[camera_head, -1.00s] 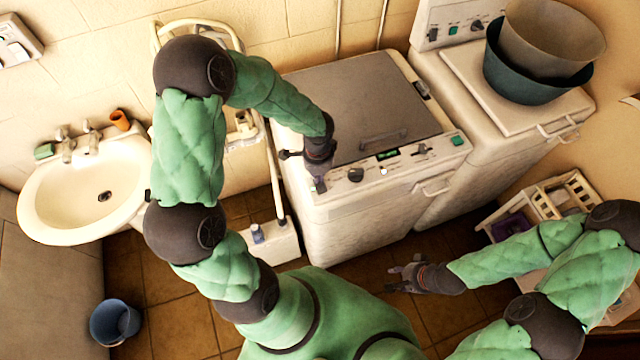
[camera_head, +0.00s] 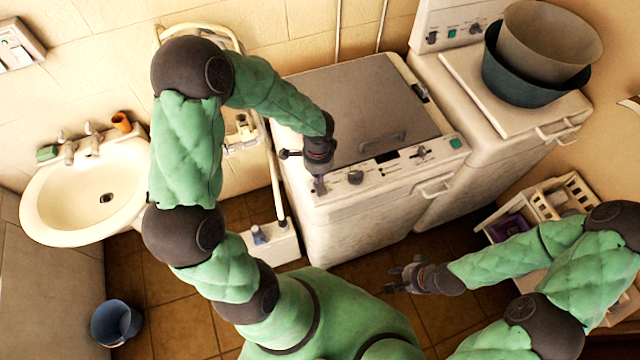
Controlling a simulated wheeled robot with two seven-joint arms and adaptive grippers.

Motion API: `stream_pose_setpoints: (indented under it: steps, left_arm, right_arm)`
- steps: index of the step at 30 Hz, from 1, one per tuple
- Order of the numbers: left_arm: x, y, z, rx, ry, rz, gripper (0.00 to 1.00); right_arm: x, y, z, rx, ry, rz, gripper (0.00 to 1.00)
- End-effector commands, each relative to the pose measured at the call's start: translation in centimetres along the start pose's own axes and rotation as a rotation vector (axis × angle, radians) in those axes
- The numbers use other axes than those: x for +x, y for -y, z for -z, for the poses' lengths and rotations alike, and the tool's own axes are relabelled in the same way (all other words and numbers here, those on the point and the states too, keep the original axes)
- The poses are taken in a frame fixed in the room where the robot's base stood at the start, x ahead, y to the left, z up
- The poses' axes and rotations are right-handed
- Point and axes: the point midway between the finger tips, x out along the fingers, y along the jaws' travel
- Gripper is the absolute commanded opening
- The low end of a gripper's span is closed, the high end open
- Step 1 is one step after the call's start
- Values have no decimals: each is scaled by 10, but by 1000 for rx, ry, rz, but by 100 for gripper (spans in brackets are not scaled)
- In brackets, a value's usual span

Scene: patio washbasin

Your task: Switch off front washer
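The front washer (camera_head: 320,228) is a white top-loader with a grey lid (camera_head: 350,100), which is shut. Its front control panel has a dark display (camera_head: 387,157), a dark round knob (camera_head: 355,177) and a green button (camera_head: 456,143). My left gripper (camera_head: 319,186) points down at the left end of this panel, left of the round knob. It hides the panel part beneath it, and I cannot tell whether it touches. My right gripper (camera_head: 399,277) is open and empty above the floor, in front of the washer and apart from it.
A second white washer (camera_head: 465,70) stands behind to the right, with stacked basins (camera_head: 540,55) on top. A sink (camera_head: 60,210) is at left, a blue bucket (camera_head: 116,322) on the floor. A white rack (camera_head: 545,200) stands at right. Tiled floor lies between.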

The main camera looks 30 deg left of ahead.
Motion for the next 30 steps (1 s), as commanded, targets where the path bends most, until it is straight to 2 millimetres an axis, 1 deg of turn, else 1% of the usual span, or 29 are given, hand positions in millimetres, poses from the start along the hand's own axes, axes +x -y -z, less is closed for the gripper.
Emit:
stream_pose_setpoints:
  steps: [1, 18, 22, 30]
  left_arm:
    - [-6, 0, 0, 0, 0, 0, 0]
    - [-45, 0, 0, -1, 0, 1, 0]
    - [-49, 0, 0, 0, 0, 0, 0]
    - [-48, 0, 0, 0, 0, 0, 0]
  right_arm:
    - [-5, 2, 0, 0, 0, 0, 40]
    - [-32, 11, -1, 0, 0, 0, 40]
    - [-35, 12, -1, 0, 0, 0, 40]
    - [-34, 12, -1, 0, 0, 0, 40]
